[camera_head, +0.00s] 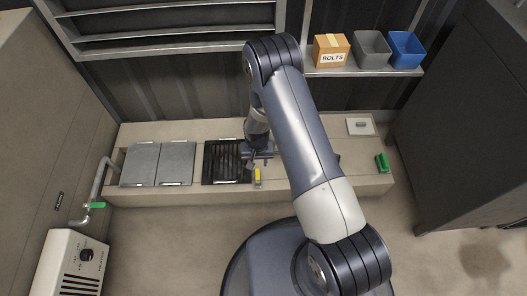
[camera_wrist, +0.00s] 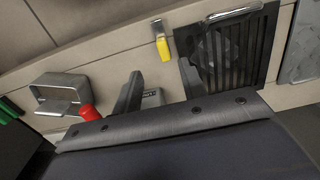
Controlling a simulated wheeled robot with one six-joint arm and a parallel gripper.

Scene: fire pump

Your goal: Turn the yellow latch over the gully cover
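The gully cover (camera_head: 221,166) is a black slatted grate set in the pale bench top. In the wrist view the cover (camera_wrist: 252,62) has a bright metal handle. The yellow latch (camera_head: 257,174) stands beside the cover's right edge in the head view. In the wrist view the latch (camera_wrist: 164,49) has a yellow end and a metal part, and lies beside the grate. My gripper (camera_head: 260,157) hangs over the bench close to the latch. In the wrist view my gripper (camera_wrist: 160,69) has its two dark fingers apart, with nothing between them; the latch shows just beyond the tips.
Two grey lids (camera_head: 158,164) lie left of the cover. A red part (camera_wrist: 90,112) and a metal bracket (camera_wrist: 60,92) are near my gripper. A green handle (camera_head: 382,162) is at the bench's right. A shelf holds a BOLTS box (camera_head: 331,49) and two bins. My arm hides some bench.

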